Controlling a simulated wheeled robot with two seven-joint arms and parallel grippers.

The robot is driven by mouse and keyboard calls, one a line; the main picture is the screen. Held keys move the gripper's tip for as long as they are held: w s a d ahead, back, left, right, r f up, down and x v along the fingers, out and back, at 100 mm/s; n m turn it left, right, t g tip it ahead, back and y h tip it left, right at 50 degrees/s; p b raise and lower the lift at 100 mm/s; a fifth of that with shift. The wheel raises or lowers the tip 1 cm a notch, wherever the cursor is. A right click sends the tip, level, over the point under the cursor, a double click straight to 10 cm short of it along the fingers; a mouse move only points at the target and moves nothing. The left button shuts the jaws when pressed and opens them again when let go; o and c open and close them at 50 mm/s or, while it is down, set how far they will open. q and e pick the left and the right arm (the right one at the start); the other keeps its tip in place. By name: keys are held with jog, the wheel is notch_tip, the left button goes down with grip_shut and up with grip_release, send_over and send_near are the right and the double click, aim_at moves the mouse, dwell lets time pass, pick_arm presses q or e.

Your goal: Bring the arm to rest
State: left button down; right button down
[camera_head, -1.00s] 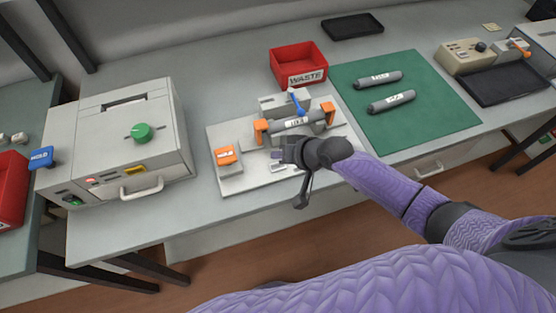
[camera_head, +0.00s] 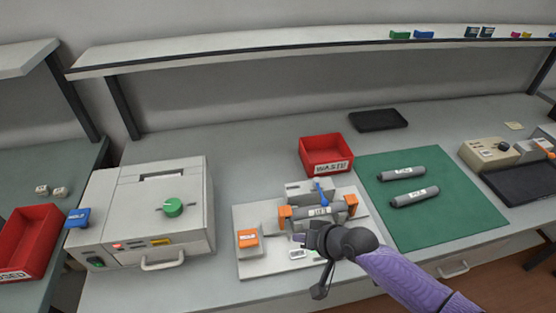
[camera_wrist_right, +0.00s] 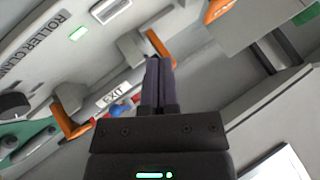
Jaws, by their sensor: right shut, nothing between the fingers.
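The gripper is on the near side of the cartridge; I cannot tell how large the gap is. My left gripper is not in view.
A red waste bin (camera_head: 326,150) stands behind the fixture. Two grey cartridges (camera_head: 402,173) lie on the green mat (camera_head: 450,215). A white machine with a green knob (camera_head: 173,207) stands at left. A black tray (camera_head: 378,120) is at the back. A shelf (camera_head: 300,43) runs along the wall.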

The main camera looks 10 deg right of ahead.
jog(key=s+a+r+n+g+h, duration=0.15)
jog(key=s+a+n, duration=0.3)
jog(key=s, duration=0.65)
jog(key=s+d+r+m+g+h, duration=0.1)
jog(key=s+d+r+g+h, duration=0.25)
jog(key=s+d, duration=0.6)
jog(key=s+a+f+b, duration=0.1)
jog(key=s+f+b, duration=0.1)
jog(key=f, duration=0.9)
jog(key=s+a+f+b, duration=0.1)
jog(key=f, duration=0.9)
jog(key=s+d+f+g+b, duration=0.1)
jog(key=s+d+f+b, duration=0.2)
jog(key=s+f, duration=1)
jog(key=shift+s+f+g+h, duration=0.3)
jog(key=shift+s+f+h, duration=0.05)
jog(key=shift+h, duration=0.05)
jog(key=shift+d+n, duration=0.15)
jog(key=shift+n, duration=0.1)
